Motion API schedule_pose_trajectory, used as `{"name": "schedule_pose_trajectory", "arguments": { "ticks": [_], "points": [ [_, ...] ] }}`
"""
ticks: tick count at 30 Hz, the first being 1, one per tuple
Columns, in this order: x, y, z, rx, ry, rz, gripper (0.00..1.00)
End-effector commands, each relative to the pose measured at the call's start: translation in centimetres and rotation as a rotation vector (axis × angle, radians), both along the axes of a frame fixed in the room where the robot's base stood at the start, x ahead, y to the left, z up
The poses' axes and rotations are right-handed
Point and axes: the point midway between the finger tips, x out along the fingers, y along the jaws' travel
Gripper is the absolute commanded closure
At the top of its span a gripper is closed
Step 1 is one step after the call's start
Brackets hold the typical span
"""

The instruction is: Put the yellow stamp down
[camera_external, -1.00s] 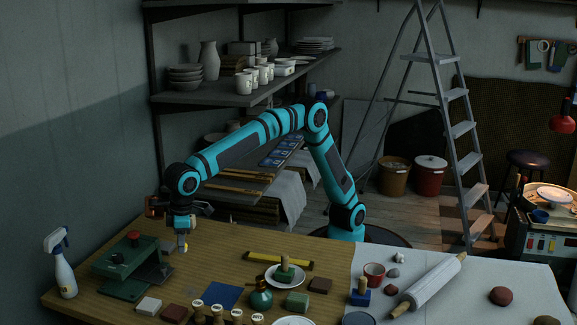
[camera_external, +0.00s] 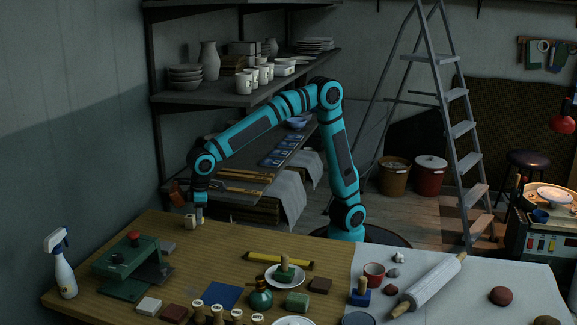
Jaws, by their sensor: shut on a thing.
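My gripper (camera_external: 199,209) is at the far left part of the wooden table (camera_external: 225,250), pointing down. It is shut on the yellow stamp (camera_external: 200,221), which shows only as a small pale yellowish tip under the fingers. The rest of the stamp is hidden by the gripper and too small to make out. I cannot tell whether the stamp touches the table. A small beige block (camera_external: 190,222) shows just left of it.
A green press (camera_external: 128,258) and a spray bottle (camera_external: 61,265) stand at the left. A blue square (camera_external: 221,295), a yellow ruler (camera_external: 280,261) and a plate with a green-based stamp (camera_external: 284,276) lie nearer the front. Bare wood lies between gripper and blue square.

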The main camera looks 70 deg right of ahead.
Motion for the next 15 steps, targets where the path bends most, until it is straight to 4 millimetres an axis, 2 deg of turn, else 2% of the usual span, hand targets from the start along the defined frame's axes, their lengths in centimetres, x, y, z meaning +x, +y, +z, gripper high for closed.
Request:
{"name": "schedule_pose_trajectory", "arguments": {
  "ticks": [3, 11, 15],
  "points": [
    [-0.1, 0.0, -1.8, -0.001, 0.001, 0.000, 0.94],
    [0.0, 0.0, -3.5, 0.000, 0.000, 0.000, 0.94],
    [0.0, 0.0, -5.3, -0.002, 0.001, 0.000, 0.94]
  ]
}}
